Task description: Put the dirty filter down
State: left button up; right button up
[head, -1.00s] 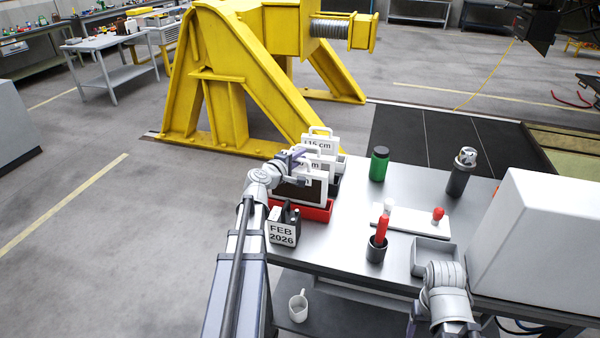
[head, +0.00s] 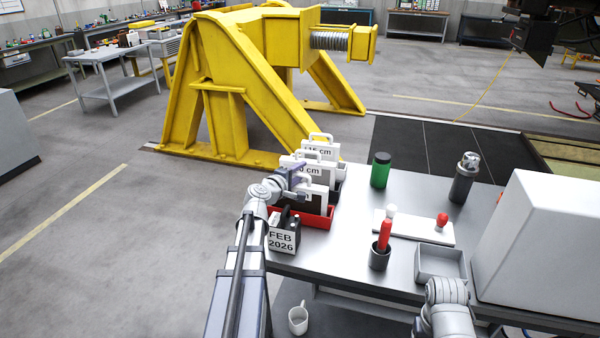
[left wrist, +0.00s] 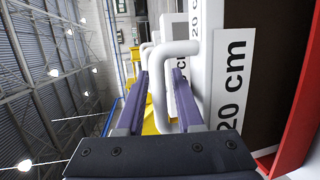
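The dirty filter (left wrist: 271,60) has a dark brown face in a white frame marked "20 cm" and a white loop handle. In the head view it stands in the red tray (head: 318,217), partly hidden by my left wrist; whether it touches the bottom is hidden. My left gripper (left wrist: 160,72) has its fingers close on both sides of the handle and looks shut on it; it also shows in the head view (head: 301,170). My right arm (head: 447,305) is at the lower right, its fingertips out of view.
White boxes marked "15 cm" (head: 318,150) and "10 cm" stand behind the filter. A "FEB 2026" sign (head: 283,240) is in front of the tray. A green canister (head: 380,170), a dark cylinder (head: 463,180), a cup with a red-handled tool (head: 381,257) and a grey bin (head: 440,264) stand right.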

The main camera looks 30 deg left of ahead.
pick_arm(q)
jog(key=shift+o, duration=0.7)
jog(key=s+r+p, duration=0.2)
jog(key=s, duration=1)
jog(key=shift+r+p, duration=0.25)
jog(key=shift+p, duration=0.05)
